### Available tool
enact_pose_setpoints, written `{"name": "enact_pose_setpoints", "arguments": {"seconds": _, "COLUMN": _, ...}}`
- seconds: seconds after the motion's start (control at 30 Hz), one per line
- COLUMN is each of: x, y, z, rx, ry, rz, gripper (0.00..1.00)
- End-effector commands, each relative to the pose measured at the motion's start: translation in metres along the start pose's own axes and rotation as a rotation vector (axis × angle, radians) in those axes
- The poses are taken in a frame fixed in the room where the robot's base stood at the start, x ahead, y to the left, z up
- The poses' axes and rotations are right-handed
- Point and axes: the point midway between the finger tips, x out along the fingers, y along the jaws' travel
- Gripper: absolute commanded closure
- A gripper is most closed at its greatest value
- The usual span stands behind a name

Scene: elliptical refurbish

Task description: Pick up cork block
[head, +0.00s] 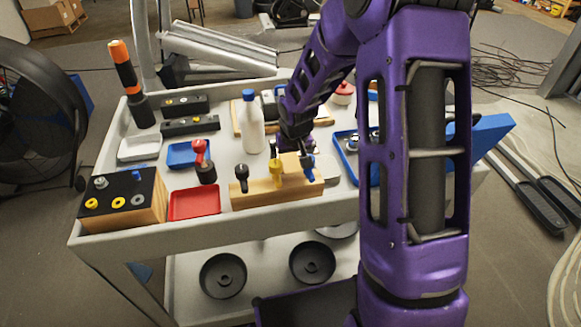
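A small tan block (291,164), which looks like the cork block, shows just behind and above the long wooden tool holder (262,194) on the white cart. I cannot tell whether it rests on the holder or behind it. My gripper (296,152) points down right at the block, with dark finger parts close to its top. The view is too small to tell whether the fingers are open or shut, or whether they touch the block. My purple arm hides the area to the right.
The holder carries upright black, yellow and blue tools. A white bottle (252,122) stands behind it. A red tray (195,203), a blue tray (188,154) and a black-topped wooden box (123,200) are at left. A blue tray (346,151) with parts is at right.

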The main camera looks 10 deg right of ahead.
Motion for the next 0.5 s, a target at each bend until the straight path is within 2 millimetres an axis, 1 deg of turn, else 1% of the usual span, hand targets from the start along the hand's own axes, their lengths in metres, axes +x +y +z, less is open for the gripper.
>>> {"name": "enact_pose_setpoints", "arguments": {"seconds": 0.07, "x": -0.0009, "y": -0.0001, "z": -0.0004, "rx": 0.0, "ry": 0.001, "rz": 0.0, "gripper": 0.0}}
{"name": "enact_pose_setpoints", "arguments": {"seconds": 0.1, "x": -0.0009, "y": -0.0001, "z": -0.0004, "rx": 0.0, "ry": 0.001, "rz": 0.0, "gripper": 0.04}}
{"name": "enact_pose_setpoints", "arguments": {"seconds": 0.27, "x": -0.001, "y": -0.0002, "z": -0.0004, "rx": 0.0, "ry": 0.001, "rz": 0.0, "gripper": 0.32}}
{"name": "enact_pose_setpoints", "arguments": {"seconds": 0.3, "x": -0.0011, "y": -0.0002, "z": -0.0004, "rx": 0.0, "ry": 0.001, "rz": 0.0, "gripper": 0.4}}
{"name": "enact_pose_setpoints", "arguments": {"seconds": 0.47, "x": -0.0011, "y": -0.0002, "z": -0.0004, "rx": 0.0, "ry": 0.001, "rz": 0.0, "gripper": 0.68}}
{"name": "enact_pose_setpoints", "arguments": {"seconds": 0.5, "x": -0.0012, "y": -0.0002, "z": -0.0004, "rx": 0.0, "ry": 0.001, "rz": 0.0, "gripper": 0.76}}
